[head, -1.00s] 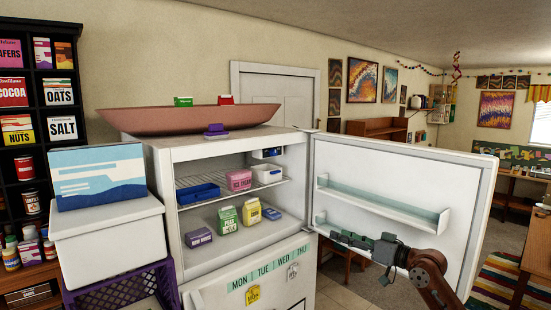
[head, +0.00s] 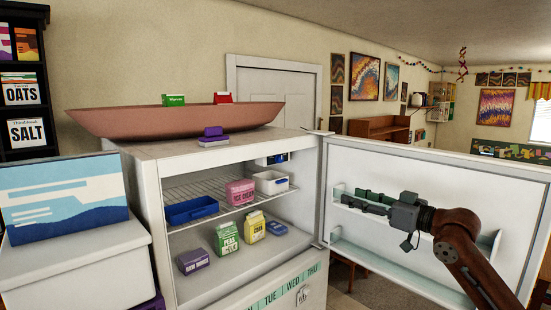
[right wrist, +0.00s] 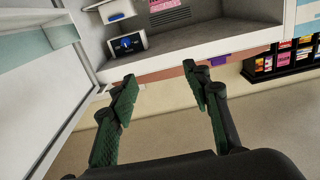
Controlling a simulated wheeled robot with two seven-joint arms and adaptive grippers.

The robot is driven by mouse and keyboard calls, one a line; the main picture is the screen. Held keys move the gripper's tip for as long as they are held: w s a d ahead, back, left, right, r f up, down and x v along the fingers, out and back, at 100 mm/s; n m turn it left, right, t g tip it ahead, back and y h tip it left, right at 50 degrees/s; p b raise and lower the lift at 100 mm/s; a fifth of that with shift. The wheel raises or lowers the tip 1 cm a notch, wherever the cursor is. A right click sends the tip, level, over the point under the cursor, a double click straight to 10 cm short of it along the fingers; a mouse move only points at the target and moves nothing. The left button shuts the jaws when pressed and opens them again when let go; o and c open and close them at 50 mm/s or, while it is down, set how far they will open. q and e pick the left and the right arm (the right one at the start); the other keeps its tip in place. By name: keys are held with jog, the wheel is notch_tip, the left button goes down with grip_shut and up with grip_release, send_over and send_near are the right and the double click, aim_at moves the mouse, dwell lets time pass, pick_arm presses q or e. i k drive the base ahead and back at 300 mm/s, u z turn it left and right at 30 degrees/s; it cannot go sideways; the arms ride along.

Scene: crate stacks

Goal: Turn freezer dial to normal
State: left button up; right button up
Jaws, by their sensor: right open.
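The freezer (head: 152,215) stands open, its door (head: 400,160) swung out to the right. A small dark-blue dial panel (head: 277,159) sits under the compartment's ceiling near the hinge side. In the right wrist view, which looks upside down, it is a white box with a dark face and a blue round dial (right wrist: 127,44); its setting is too small to read. My right gripper (head: 346,203) is open and empty, in front of the door's inner shelves, to the right of the compartment. In the wrist view its fingers (right wrist: 160,76) are apart, short of the panel. My left gripper is not in view.
Inside stand a blue bin (head: 191,210), a pink carton (head: 240,192), a white bin (head: 270,182) and several packages. A long brown bowl (head: 180,122) lies on top. A white box (head: 75,260) stands at left. The door and its shelves border my right arm.

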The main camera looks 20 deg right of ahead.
aim_at(279, 158)
jog(key=i, duration=1.3)
